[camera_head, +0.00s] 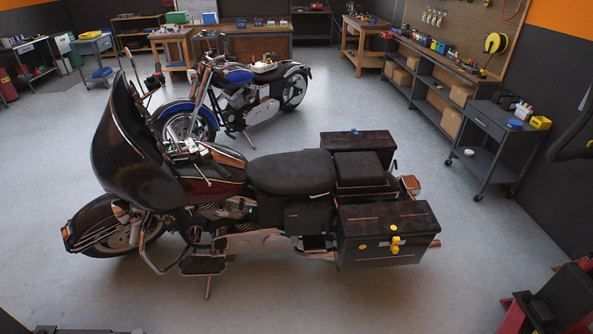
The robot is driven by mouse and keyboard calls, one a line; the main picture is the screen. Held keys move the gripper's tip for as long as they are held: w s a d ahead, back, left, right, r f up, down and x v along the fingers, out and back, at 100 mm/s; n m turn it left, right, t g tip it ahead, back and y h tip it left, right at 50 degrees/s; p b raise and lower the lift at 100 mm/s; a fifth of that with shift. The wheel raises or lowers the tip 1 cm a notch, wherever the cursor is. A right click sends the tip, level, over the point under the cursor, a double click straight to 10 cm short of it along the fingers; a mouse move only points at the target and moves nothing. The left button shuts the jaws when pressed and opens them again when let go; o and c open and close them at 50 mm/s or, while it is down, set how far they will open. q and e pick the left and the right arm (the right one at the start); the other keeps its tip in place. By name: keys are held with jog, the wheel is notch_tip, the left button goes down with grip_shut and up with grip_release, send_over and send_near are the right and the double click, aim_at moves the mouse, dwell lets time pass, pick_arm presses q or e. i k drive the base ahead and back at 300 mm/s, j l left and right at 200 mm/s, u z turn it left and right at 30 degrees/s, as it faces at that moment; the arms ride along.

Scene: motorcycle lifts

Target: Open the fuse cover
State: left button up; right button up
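A dark red and black touring motorcycle (292,172) stands on the floor in front of me, its windshield to the left. A dark side panel (310,218) with a small light mark sits below the seat, and I cannot tell whether it is the fuse cover. The near black saddlebag (372,243) has yellow round parts on its side and looks shut. A second saddlebag (356,146) is on the far side. No open cover shows on the motorcycle. Neither of my grippers can be made out in this view.
A blue motorcycle (236,100) stands behind. A dark cart (493,127) and a long workbench (437,70) line the right side. A red and black piece of equipment (558,303) is at the bottom right. The grey floor (300,292) in front of the motorcycle is mostly clear.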

aim_at(313, 217)
jog(key=i+l+u, duration=0.1)
jog(key=i, duration=0.4)
jog(key=i+l+u, duration=0.15)
jog(key=i+l, duration=0.15)
jog(key=i, duration=0.25)
jog(key=i+l+u, duration=0.1)
jog(key=i+l, duration=0.15)
jog(key=i, duration=0.25)
jog(key=i+l+u, duration=0.1)
jog(key=i+l, duration=0.2)
jog(key=i, duration=0.2)
